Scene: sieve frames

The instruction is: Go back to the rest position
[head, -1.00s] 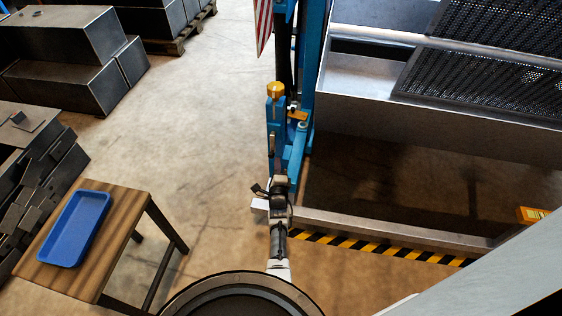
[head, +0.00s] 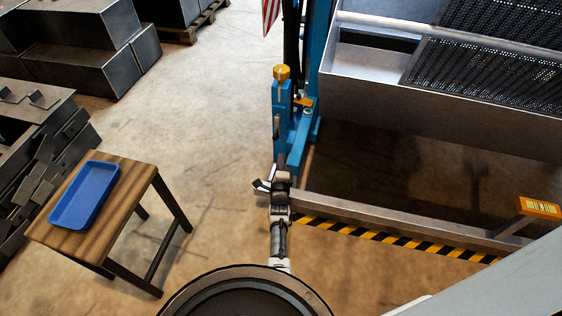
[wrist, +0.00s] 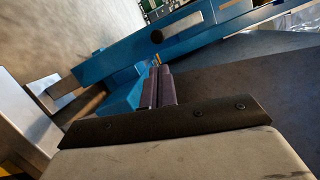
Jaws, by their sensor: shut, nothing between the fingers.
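My gripper (wrist: 159,86) is shut and empty in the wrist view, its two dark fingers side by side. Behind the fingers in that view is blue machine framework (wrist: 180,45). In the head view my arm reaches away from the round base toward the blue post (head: 282,110) with its yellow cap. The fingertips are too small there to make out clearly. I cannot tell how far the fingers are from the blue framework.
A wooden stool (head: 140,180) with a blue tray (head: 85,195) stands at the left. Metal boxes fill the upper left. At the right is a steel machine with perforated screens (head: 490,75), a low rail (head: 400,215) and black-yellow floor striping. Floor between stool and post is clear.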

